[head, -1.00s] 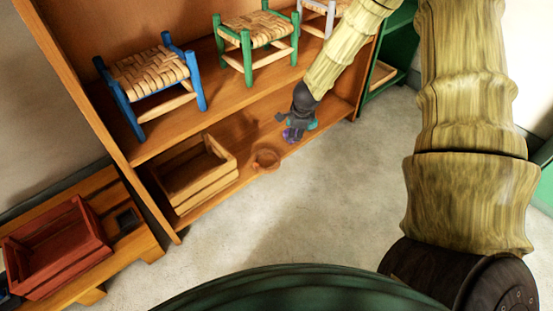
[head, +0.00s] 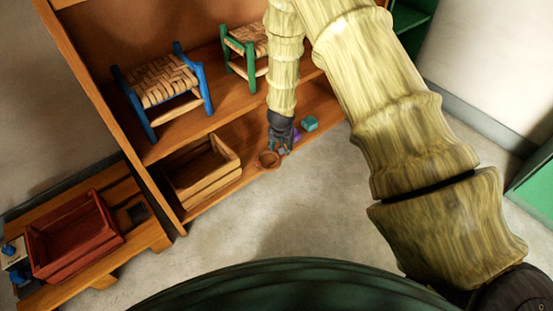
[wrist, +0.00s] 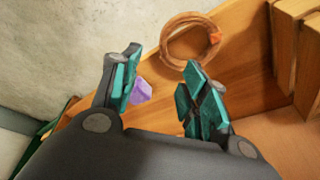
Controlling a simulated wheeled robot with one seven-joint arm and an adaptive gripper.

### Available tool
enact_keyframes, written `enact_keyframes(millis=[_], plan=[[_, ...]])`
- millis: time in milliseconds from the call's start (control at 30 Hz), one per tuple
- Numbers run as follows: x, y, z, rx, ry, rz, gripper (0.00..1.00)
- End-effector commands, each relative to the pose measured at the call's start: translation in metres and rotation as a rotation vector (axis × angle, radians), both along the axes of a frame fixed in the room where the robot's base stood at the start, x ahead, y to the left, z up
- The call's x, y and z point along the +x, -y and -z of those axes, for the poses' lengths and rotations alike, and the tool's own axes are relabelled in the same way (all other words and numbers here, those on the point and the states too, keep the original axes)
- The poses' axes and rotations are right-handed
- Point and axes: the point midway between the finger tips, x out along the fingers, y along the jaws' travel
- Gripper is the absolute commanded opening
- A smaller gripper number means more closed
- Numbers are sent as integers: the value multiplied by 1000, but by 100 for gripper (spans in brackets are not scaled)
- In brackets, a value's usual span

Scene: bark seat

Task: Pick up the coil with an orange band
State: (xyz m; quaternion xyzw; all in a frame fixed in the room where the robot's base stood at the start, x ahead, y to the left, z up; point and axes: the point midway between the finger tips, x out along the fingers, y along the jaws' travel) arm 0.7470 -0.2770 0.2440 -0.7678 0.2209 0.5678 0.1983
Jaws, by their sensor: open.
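The coil (head: 268,160) is a brown ring on the lower shelf near its front edge. In the wrist view the coil (wrist: 166,45) shows an orange band (wrist: 214,38) on its right side. My gripper (head: 282,148) is just right of the coil in the head view. In the wrist view my open gripper (wrist: 158,90) has its teal-padded fingers apart, with the coil beyond the fingertips and nothing held between them.
A purple block (wrist: 141,91) lies by the left finger, and a teal block (head: 310,123) sits further right on the shelf. A wooden crate (head: 205,175) stands left of the coil. Blue (head: 160,85) and green (head: 243,48) stools stand on the shelf above. A red crate (head: 75,240) sits at lower left.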

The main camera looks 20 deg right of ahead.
Motion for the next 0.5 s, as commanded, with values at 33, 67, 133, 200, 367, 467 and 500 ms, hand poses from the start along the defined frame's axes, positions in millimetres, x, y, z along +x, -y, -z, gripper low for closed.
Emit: enact_keyframes(millis=[33,67,133,200,367,467,500], plan=[[0,-9,1,-14,-10,-49,44],[0,-13,2,-21,-16,-74,44],[-1,-21,5,-32,-25,-120,44],[-1,-27,7,-39,-32,-149,44],[0,-30,16,-42,-37,-170,44],[2,-29,27,-41,-37,-169,44],[4,-28,32,-41,-37,-168,44]])
